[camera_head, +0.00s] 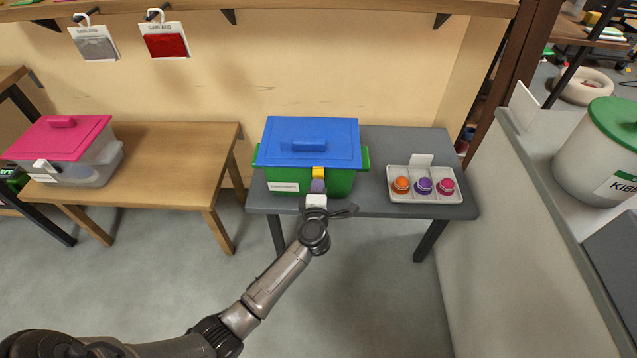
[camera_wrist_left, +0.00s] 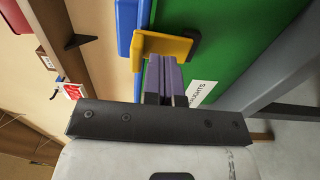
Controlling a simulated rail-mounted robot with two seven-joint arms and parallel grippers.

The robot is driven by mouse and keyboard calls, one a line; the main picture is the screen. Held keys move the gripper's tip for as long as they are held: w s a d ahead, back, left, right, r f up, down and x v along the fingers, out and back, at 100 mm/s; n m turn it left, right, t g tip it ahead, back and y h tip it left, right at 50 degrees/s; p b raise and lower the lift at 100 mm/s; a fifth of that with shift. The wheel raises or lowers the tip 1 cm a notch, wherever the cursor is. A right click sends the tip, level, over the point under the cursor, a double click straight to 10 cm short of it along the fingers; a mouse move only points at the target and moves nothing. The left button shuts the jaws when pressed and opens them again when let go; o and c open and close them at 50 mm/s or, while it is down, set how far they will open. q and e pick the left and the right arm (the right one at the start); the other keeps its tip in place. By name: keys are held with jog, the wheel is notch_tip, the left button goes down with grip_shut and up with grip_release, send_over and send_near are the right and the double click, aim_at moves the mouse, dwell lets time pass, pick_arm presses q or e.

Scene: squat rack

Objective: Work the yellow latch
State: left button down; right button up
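The yellow latch (camera_head: 318,172) sits at the front of a green box (camera_head: 345,184), at the edge of its blue lid (camera_head: 340,132). In the left wrist view the latch (camera_wrist_left: 165,46) is an L-shaped yellow piece against the blue lid edge (camera_wrist_left: 128,25) and the green wall (camera_wrist_left: 235,45). My left gripper (camera_head: 318,186) is just below the latch in the head view. Its purple fingers (camera_wrist_left: 164,72) lie side by side, shut with nothing seen between them. Their tips reach the latch's edge; I cannot tell whether they touch. My right gripper is not in view.
The box stands on a grey table (camera_head: 378,143), beside a white tray (camera_head: 425,197) of orange, purple and pink-red round items. A wooden bench (camera_head: 180,160) with a pink-lidded clear bin (camera_head: 65,140) is at left. A grey partition (camera_head: 520,230) rises at right.

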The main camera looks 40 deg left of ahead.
pick_arm(q)
jog(key=p+v, duration=0.3)
jog(key=v, duration=0.4)
jog(key=shift+f+p, duration=0.3)
jog(key=shift+f, duration=0.1)
dwell(0.6)
jog(key=shift+d, duration=0.1)
